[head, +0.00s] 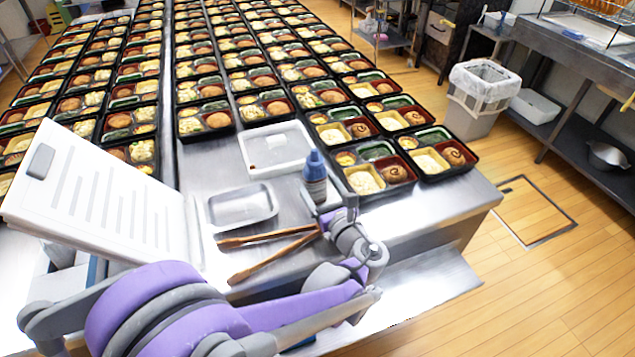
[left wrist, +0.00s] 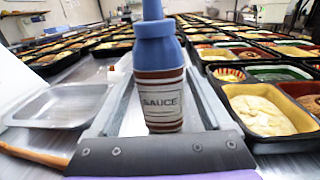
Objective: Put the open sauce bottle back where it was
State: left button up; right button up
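The sauce bottle (head: 315,180) has a blue top and nozzle and a striped label reading SAUCE. It stands upright at the front of the steel table in the head view, beside the trays. In the left wrist view the bottle (left wrist: 160,95) sits centred between the two fingers of my left gripper (left wrist: 160,85). The fingers reach along both sides of the bottle and seem to touch it near their tips. In the head view my left gripper (head: 327,203) is at the bottle's lower part. Whether its base touches the table is unclear. My right gripper is out of view.
A white tray (head: 250,169) lies behind the bottle and an empty metal tray (head: 212,222) to its left. Wooden tongs (head: 265,240) lie in front. Rows of filled bento trays (head: 420,180) cover the table behind and to the right. A white panel (head: 100,205) stands at left.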

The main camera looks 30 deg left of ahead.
pick_arm(q)
jog(key=shift+o, duration=1)
jog(key=shift+r, duration=0.1)
jog(key=shift+r, duration=0.2)
jog(key=v, duration=1.1)
jog(key=shift+s+d+f, duration=0.1)
jog(key=shift+d, duration=0.2)
jog(key=shift+s+d, duration=0.15)
jog(key=shift+s, duration=0.05)
